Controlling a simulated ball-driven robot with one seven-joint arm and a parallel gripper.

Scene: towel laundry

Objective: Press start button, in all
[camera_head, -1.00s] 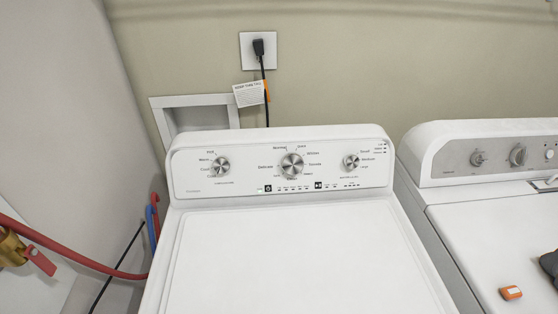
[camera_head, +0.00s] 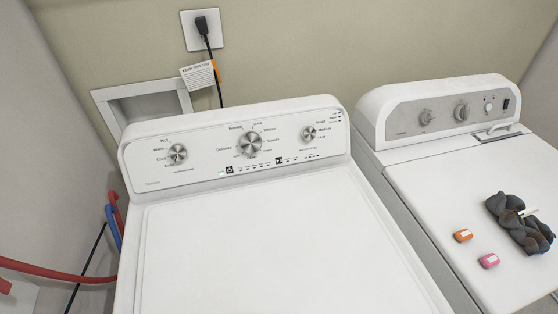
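A white washing machine (camera_head: 250,245) with a closed lid stands in the middle of the head view. Its control panel (camera_head: 200,168) has three silver knobs: a left knob (camera_head: 177,154), a larger middle knob (camera_head: 250,142) and a right knob (camera_head: 308,133). Below the middle knob are two small dark buttons, one on the left (camera_head: 229,170) and one on the right (camera_head: 279,161). A second white machine (camera_head: 420,190) stands at the right with a grey panel, two knobs, a round white button (camera_head: 489,107) and a dark switch (camera_head: 505,104). My gripper is not in view.
Red and blue hoses (camera_head: 112,225) run at the left. A power cord hangs from the wall outlet (camera_head: 203,30). The washer's lid is clear.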

